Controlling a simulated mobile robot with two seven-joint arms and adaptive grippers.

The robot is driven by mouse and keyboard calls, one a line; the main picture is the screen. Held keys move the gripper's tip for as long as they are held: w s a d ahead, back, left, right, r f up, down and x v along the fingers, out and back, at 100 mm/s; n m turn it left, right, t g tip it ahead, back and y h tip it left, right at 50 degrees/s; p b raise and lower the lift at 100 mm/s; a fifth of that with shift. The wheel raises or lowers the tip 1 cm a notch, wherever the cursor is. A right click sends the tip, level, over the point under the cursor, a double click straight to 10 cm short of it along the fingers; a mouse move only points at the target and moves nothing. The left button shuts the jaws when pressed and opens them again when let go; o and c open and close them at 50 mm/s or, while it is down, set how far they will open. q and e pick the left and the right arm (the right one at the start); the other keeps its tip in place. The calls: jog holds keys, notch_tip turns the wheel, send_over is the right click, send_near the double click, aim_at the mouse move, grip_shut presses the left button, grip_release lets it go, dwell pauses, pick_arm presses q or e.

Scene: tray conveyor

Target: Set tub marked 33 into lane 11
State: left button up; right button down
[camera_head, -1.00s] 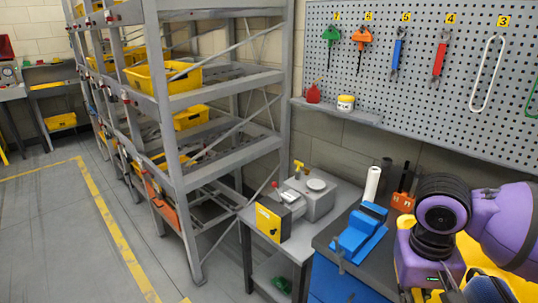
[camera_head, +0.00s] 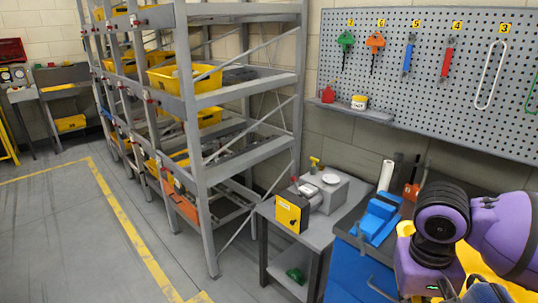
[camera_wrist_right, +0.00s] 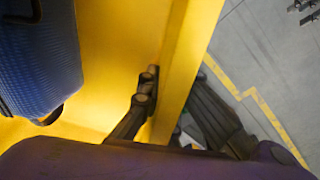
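A yellow tub (camera_wrist_right: 105,75) fills much of the right wrist view, with a dark blue textured object (camera_wrist_right: 38,55) inside it. My right gripper (camera_wrist_right: 175,92) is shut on the tub's side wall, one dark finger inside and the other outside. In the head view the tub (camera_head: 475,258) shows at the lower right, largely hidden by my purple right arm. No number can be read on it. The grey rack (camera_head: 240,95) stands left of centre with yellow tubs on several levels. I cannot read any lane number, so lane 11 cannot be told. My left gripper is not in view.
A grey side table (camera_head: 262,212) with a yellow-fronted device (camera_head: 292,212) stands between the rack and a workbench with a blue vise (camera_head: 376,218). A pegboard (camera_head: 430,100) with tools hangs behind. Floor left of the rack is clear, marked by a yellow line (camera_head: 130,232).

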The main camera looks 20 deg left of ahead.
jog(key=s+f, duration=0.3)
jog(key=f, duration=1.1)
jog(key=shift+s+f, duration=0.15)
jog(key=shift+s, duration=0.2)
jog(key=shift+w+a, duration=0.1)
jog(key=shift+w, duration=0.05)
